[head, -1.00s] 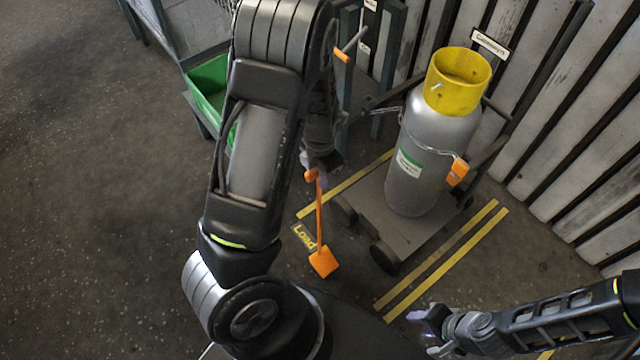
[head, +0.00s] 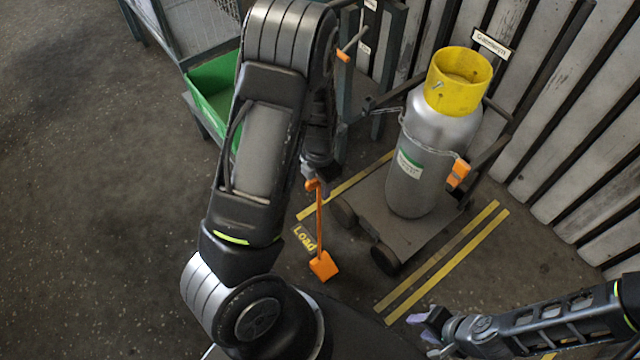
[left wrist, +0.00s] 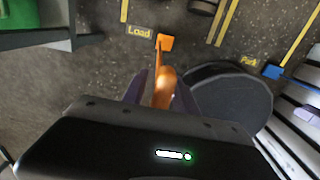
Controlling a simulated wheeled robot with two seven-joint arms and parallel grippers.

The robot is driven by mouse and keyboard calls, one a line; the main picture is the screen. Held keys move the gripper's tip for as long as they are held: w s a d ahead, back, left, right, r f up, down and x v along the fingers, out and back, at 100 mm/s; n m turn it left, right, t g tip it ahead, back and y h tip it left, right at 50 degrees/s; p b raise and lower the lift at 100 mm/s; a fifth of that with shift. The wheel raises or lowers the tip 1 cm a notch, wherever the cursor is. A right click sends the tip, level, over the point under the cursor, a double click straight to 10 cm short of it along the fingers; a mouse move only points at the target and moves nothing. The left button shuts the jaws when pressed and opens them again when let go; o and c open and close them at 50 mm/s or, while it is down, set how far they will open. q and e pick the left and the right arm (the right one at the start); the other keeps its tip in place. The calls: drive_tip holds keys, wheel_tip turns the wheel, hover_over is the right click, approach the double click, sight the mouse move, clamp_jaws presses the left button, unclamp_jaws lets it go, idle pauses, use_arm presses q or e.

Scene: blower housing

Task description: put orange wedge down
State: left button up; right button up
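The orange wedge (head: 323,266) is a small orange block at the lower end of a long thin upright handle. It is at the yellow "Load" floor marking (head: 304,239); I cannot tell whether its block touches the floor. My left gripper (head: 317,186) is at the top of the handle. In the left wrist view the handle runs between the two fingers of the left gripper (left wrist: 163,88), which appear closed on it, with the orange block (left wrist: 166,42) beyond. My right gripper (head: 428,332) is low at the right, empty, with its fingers apart.
A grey gas cylinder (head: 436,150) with a yellow collar (head: 459,82) stands on a wheeled trolley (head: 400,222) right of the wedge. A green bin (head: 212,88) is at the upper left. Yellow lines mark the floor. A blue block (left wrist: 272,72) lies near the "Park" marking.

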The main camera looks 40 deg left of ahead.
use_arm(q)
drive_tip(key=shift+r, duration=0.1)
wheel_tip(320, 180, up, 12)
drive_tip(key=p, duration=0.3)
idle(0.4)
idle(0.8)
